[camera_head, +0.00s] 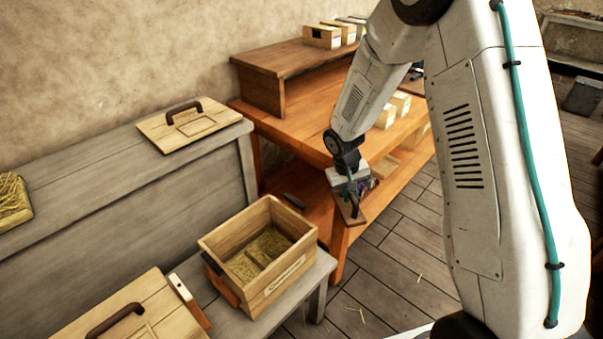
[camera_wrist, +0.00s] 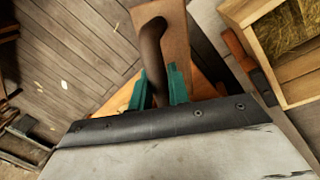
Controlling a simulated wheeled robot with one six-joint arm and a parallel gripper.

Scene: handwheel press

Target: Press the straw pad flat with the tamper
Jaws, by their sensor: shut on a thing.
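My gripper (camera_head: 349,194) is shut on the dark handle of the tamper (camera_head: 352,214) and holds it in the air, right of the wooden crate (camera_head: 291,286). In the wrist view the green fingers of my gripper (camera_wrist: 161,86) close around the brown curved handle, and the tamper's wooden plate (camera_wrist: 176,38) lies beyond it. Straw (camera_head: 243,266) lies inside the open crate, with an uneven surface; it also shows in the wrist view (camera_wrist: 290,30). The tamper is apart from the crate and the straw.
The crate stands on a low grey bench (camera_head: 318,271). A lid with a handle (camera_head: 190,125) lies on the grey chest behind, another (camera_head: 150,303) at the front left. More straw (camera_head: 12,203) lies at far left. An orange wooden workbench (camera_head: 310,115) stands behind my gripper.

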